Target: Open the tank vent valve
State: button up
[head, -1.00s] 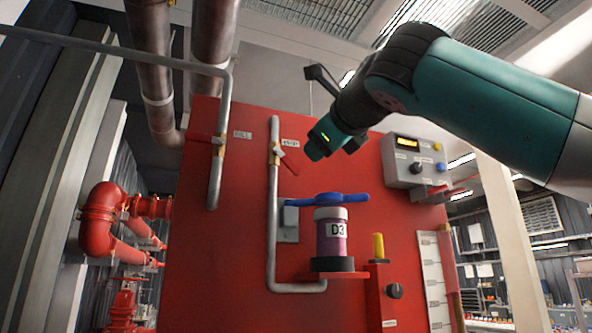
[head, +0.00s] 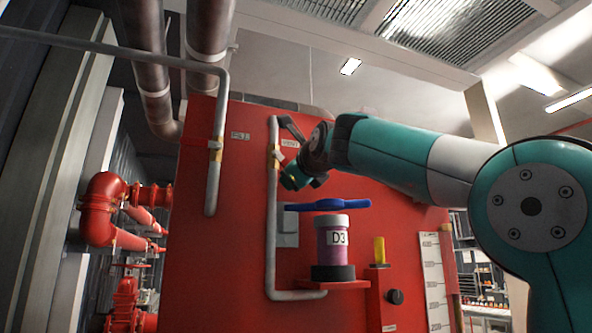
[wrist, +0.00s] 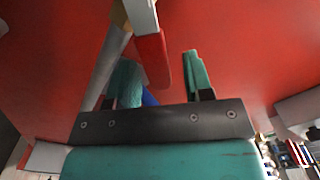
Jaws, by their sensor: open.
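The tank vent valve (head: 275,157) is a brass body on the grey pipe below the VENT label (head: 290,143) on the red tank. Its red lever (wrist: 152,62) shows in the wrist view, slanting down from the brass body (wrist: 120,16) between my fingers. In the head view my arm and gripper hide most of the lever. My gripper (wrist: 160,72) is open, with one green finger on each side of the lever. I cannot tell whether either finger touches it. My gripper also shows in the head view (head: 291,182), just right of the vent pipe.
The fill pipe (head: 216,170) runs down left of the vent pipe. Below my gripper are a blue handwheel (head: 328,204), a purple jar marked D3 (head: 333,242) on a red shelf and a yellow cylinder (head: 379,250). Red pipework (head: 105,205) stands at the left.

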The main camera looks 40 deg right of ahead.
grip_shut()
jog(key=shift+a+f+m+b, duration=0.2)
jog(key=shift+f+m+b, duration=0.15)
jog(key=shift+b, duration=0.25)
jog(key=shift+w+a+r+m, duration=0.1)
jog(key=shift+m, duration=0.35)
grip_release()
